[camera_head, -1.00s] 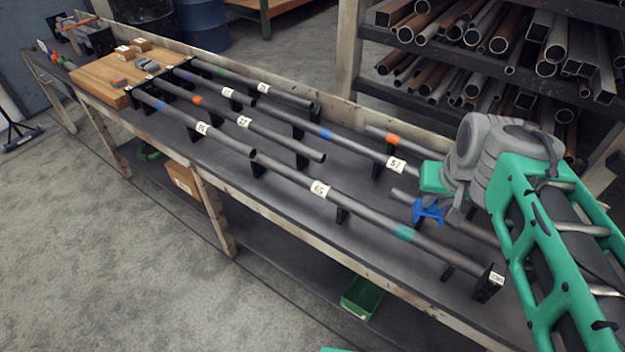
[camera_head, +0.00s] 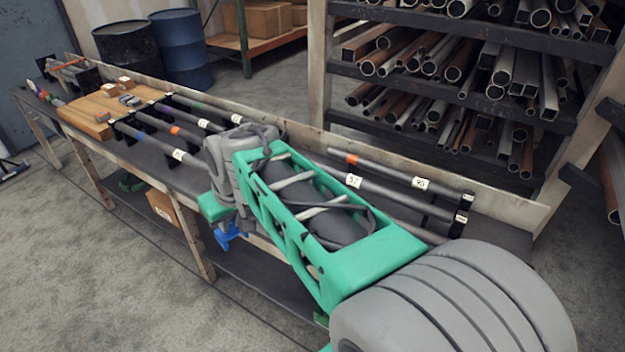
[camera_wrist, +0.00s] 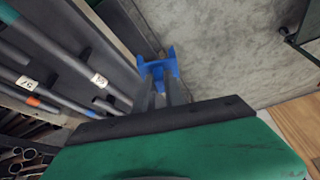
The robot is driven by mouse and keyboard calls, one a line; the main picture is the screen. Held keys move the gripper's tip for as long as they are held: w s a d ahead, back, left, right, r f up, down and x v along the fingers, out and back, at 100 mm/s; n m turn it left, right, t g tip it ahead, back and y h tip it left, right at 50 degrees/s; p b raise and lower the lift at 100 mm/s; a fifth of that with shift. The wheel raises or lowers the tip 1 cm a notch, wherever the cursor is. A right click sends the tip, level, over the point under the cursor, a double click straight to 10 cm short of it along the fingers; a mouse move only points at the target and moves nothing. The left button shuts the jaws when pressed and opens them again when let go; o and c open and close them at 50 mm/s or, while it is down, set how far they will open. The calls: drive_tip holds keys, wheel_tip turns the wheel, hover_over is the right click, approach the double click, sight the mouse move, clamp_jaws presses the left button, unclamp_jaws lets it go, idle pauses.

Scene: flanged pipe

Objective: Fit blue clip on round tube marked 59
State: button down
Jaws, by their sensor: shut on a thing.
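My gripper (camera_head: 231,224) is shut on the blue clip (camera_head: 226,237), just off the bench's front edge in the head view. In the wrist view the clip (camera_wrist: 158,66) sits at the tips of my grey gripper fingers (camera_wrist: 160,88), with the floor behind it. The clip touches no tube there. My arm now covers the middle of the bench, so I cannot make out the tube marked 59 in the head view. In the wrist view tubes lie to the left, and one label (camera_wrist: 99,80) is too blurred to read.
The bench (camera_head: 130,152) holds several tubes on black supports, including one marked 57 (camera_head: 354,181). A wooden board (camera_head: 95,115) with small blocks lies at its far left end. A pipe rack (camera_head: 440,85) stands behind. The floor in front is open.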

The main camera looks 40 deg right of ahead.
drive_tip(key=s+d+f+n+y+p, duration=0.15)
drive_tip(key=d+p, duration=0.25)
drive_tip(key=d, duration=1)
drive_tip(key=d+f+n+p, duration=0.1)
drive_tip(key=d+n+p, duration=0.15)
drive_tip(key=d, duration=1.15)
drive_tip(key=shift+m, duration=0.3)
wheel_tip(320, 180, down, 10)
drive_tip(key=b, duration=0.6)
drive_tip(key=shift+w+f, duration=0.1)
drive_tip(key=shift+w, duration=0.05)
drive_tip(key=shift+s+d, duration=0.1)
drive_tip(key=shift+s, duration=0.2)
drive_tip(key=shift+f+b, duration=0.55)
drive_tip(key=shift+b, duration=0.25)
drive_tip(key=c, duration=1.3)
unclamp_jaws()
drive_tip(key=shift+c, duration=0.2)
